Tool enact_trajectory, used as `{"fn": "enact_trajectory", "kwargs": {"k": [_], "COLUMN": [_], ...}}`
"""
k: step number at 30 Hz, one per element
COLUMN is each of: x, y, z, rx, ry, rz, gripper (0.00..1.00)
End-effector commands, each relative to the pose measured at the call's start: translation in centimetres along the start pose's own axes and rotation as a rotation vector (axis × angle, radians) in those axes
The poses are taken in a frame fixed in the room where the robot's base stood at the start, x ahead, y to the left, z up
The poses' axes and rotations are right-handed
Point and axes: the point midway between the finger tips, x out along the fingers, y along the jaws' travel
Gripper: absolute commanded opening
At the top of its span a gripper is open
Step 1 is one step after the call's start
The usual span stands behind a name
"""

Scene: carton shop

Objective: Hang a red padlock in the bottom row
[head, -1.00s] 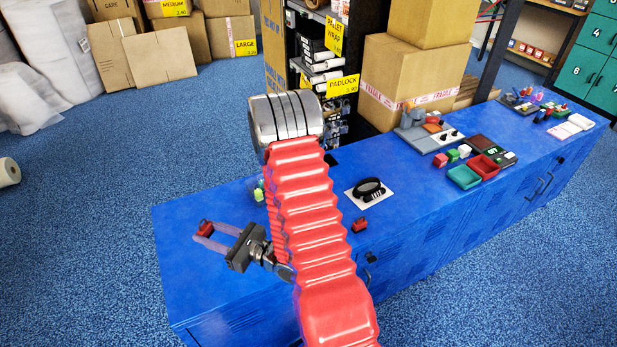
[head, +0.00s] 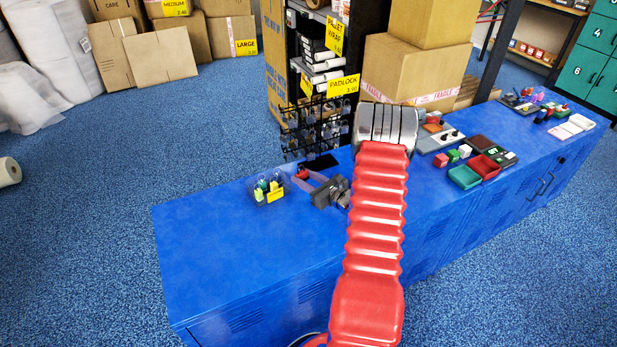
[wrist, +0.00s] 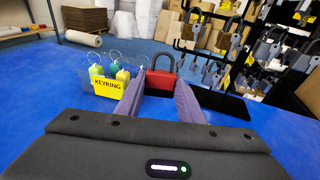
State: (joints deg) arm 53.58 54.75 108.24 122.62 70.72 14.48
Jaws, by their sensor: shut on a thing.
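A red padlock (head: 302,174) with a dark shackle is between the fingertips of my gripper (head: 307,179). In the wrist view the padlock (wrist: 161,81) is upright, shackle up, gripped between the two purple-grey fingers. My gripper is shut on it, low over the blue counter. A black wire rack (head: 309,128) stands just behind it. In the wrist view the rack (wrist: 236,44) is behind and to the right of the padlock, with several grey, dark-shackled padlocks (wrist: 213,72) on its hooks. The padlock is apart from the rack. I cannot make out which bottom-row hooks are free.
A clear keyring bin (head: 267,190) with coloured tags stands on the blue counter (head: 215,255) left of my gripper. A black slab (wrist: 222,102) lies at the rack's foot. Small trays (head: 465,177) are on the right. The counter's left part is clear.

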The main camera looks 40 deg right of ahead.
Motion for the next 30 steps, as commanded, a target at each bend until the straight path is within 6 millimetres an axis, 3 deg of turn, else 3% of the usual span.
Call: {"fn": "enact_trajectory", "kwargs": {"k": [4,30], "x": [0.3,1.6], "y": [-2.0,-2.5], "z": [-0.5,-0.7], "rx": [0.003,0.004], "ry": [0.028,0.042], "rz": [-0.023,-0.027], "gripper": [0.16,0.16]}}
